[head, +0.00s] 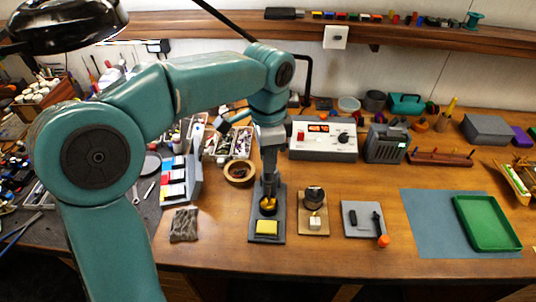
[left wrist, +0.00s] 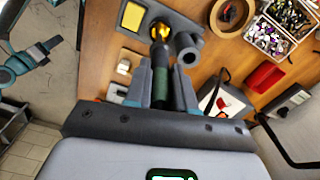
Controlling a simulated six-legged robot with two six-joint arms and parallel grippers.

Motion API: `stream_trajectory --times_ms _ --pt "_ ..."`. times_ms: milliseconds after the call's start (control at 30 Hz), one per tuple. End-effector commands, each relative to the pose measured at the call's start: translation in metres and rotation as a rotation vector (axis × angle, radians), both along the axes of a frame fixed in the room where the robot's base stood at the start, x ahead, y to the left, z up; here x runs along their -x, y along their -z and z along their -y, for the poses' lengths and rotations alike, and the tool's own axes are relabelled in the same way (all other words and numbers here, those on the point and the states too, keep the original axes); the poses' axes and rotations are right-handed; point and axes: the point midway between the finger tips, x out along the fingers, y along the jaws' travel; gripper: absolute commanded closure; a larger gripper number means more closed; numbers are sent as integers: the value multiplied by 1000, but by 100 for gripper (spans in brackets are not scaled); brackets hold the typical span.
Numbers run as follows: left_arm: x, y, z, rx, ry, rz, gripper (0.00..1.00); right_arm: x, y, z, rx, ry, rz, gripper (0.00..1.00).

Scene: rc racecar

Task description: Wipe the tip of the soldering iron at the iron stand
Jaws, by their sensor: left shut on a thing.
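The iron stand (head: 281,236) is a narrow grey plate with a yellow sponge (head: 267,227) at its front and a round brass-coloured cup (head: 268,203) behind it. My left gripper (head: 269,181) points down over the stand, just behind the cup. In the left wrist view, its fingers (left wrist: 162,78) are shut on the dark handle of the soldering iron (left wrist: 160,88). The iron runs toward the brass cup (left wrist: 160,31); its tip is hidden, and I cannot tell how deep it reaches. A grey holder tube (left wrist: 186,47) stands beside the cup. My right gripper is out of view.
A roll of tape (head: 240,173) lies left of the stand. A white soldering station (head: 322,138) is behind. A green tray (head: 487,222) sits on a blue mat (head: 425,220).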

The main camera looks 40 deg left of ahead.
Motion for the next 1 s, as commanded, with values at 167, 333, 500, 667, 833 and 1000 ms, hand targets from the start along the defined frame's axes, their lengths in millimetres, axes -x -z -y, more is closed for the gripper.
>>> stream_trajectory --times_ms 167,333,500,667,833,1000 --pt "0 1 0 0 1 -3 100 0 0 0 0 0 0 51" --pt "0 -3 0 0 0 -3 100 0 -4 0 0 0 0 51" --pt "0 -19 0 0 0 -1 100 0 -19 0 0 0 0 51" --pt "0 -34 0 0 0 0 100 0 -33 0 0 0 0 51" --pt "0 -49 0 0 0 0 100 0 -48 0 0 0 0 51" --pt "0 -61 0 0 0 0 100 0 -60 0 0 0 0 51"
